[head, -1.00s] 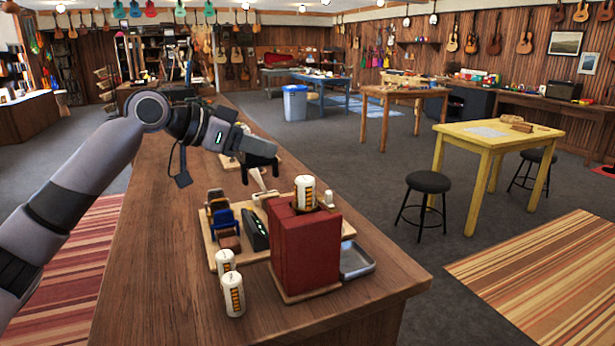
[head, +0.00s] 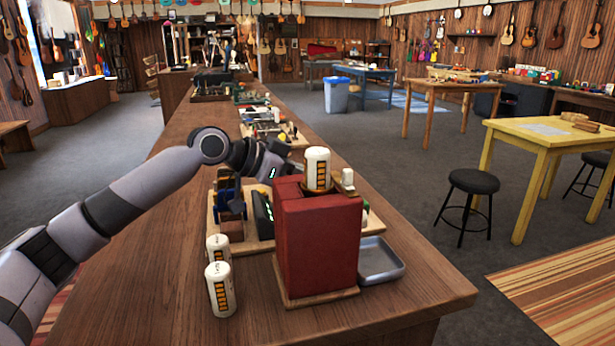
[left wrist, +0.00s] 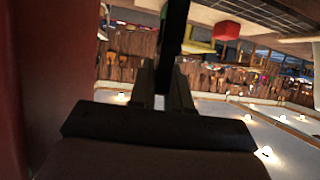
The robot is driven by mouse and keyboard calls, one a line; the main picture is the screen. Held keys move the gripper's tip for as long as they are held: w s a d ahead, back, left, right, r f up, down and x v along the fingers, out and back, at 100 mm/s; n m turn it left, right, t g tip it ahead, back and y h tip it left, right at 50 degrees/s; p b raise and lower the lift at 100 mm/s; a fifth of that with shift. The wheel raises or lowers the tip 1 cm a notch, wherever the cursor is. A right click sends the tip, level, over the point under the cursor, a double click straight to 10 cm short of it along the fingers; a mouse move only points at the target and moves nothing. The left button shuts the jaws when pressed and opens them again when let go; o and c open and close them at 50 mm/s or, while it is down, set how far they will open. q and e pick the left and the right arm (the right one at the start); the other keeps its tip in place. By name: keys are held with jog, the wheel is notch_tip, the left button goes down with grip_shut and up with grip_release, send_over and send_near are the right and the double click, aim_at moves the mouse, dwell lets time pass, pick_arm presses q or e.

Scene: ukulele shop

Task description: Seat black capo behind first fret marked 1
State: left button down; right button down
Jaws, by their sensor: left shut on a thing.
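My left gripper reaches in over the wooden bench behind the red block; in the head view its fingertips are hidden. In the left wrist view, my left gripper (left wrist: 165,90) is shut on a narrow black piece (left wrist: 173,30) that looks like the black capo. Its full shape is too dark and cropped to tell. I cannot make out a first fret or a mark 1 in either view. My right gripper is not in view.
The tall red block (head: 318,240) stands close to the gripper. White labelled cylinders (head: 219,290) stand left of it; another (head: 317,168) shows at its top. A grey tray (head: 380,260) lies right. The wooden bench (head: 190,165) has bare room at left.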

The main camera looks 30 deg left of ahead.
pick_arm(q)
notch_tip(320, 180, down, 3)
jog(key=b, duration=0.2)
jog(key=shift+f+b, duration=0.2)
jog(key=shift+b, duration=0.15)
jog(key=shift+f+b, duration=0.35)
jog(key=shift+f, duration=0.05)
jog(key=shift+p, duration=0.3)
jog(key=shift+r, duration=0.1)
dwell(0.4)
jog(key=shift+p, duration=0.3)
jog(key=shift+f+b, duration=0.3)
jog(key=shift+f, duration=0.25)
jog(key=c, duration=1.4)
grip_release()
